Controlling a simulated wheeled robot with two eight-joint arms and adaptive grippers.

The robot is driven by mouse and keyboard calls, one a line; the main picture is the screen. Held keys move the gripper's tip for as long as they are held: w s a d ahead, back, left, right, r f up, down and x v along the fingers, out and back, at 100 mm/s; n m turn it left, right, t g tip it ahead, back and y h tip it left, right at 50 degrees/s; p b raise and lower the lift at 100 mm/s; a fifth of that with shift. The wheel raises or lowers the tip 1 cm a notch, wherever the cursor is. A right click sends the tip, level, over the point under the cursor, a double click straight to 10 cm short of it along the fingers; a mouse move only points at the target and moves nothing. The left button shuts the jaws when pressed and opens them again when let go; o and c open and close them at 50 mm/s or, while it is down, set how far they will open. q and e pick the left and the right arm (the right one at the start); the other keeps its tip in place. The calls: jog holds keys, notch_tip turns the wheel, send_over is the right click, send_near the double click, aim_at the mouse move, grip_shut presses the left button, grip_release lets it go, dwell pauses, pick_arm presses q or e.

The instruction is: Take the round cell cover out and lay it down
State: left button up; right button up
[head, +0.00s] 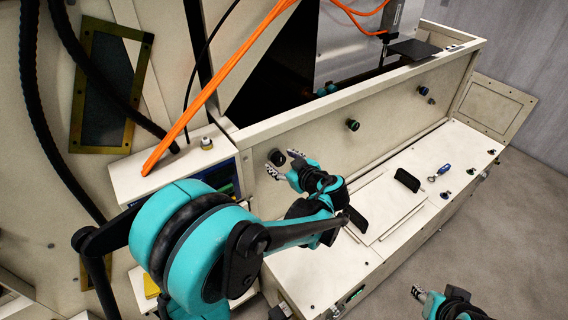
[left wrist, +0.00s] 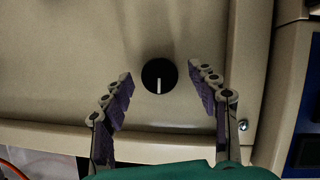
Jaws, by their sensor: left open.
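A black round cap with a white line (left wrist: 159,76), which looks like the round cell cover, sits on the cream panel. In the head view it shows at the near end of the panel (head: 276,157). My left gripper (left wrist: 161,88) is open in front of it, with one purple-padded finger on each side and a gap to both. Nothing is between the fingers except the view of the cap. My right gripper (head: 418,294) is partly in view at the bottom right, away from the panel; its opening is unclear.
Similar round caps (head: 352,125) sit farther along the panel. Below it, a cream ledge (head: 405,225) bears black handles (head: 407,180) and a small blue-handled item (head: 440,171). Bare ledge shows between them. Orange cables (head: 215,85) hang above my left arm.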

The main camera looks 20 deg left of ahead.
aim_at(282, 163)
pick_arm(q)
grip_shut()
jog(key=shift+s+d, duration=0.1)
jog(key=shift+d, duration=0.05)
jog(key=shift+s+d, duration=0.35)
jog(key=shift+d, duration=0.25)
jog(key=shift+s+d, duration=0.35)
jog(key=shift+d, duration=0.2)
dwell(0.3)
jog(key=shift+s+d, duration=0.3)
jog(key=shift+d, duration=0.2)
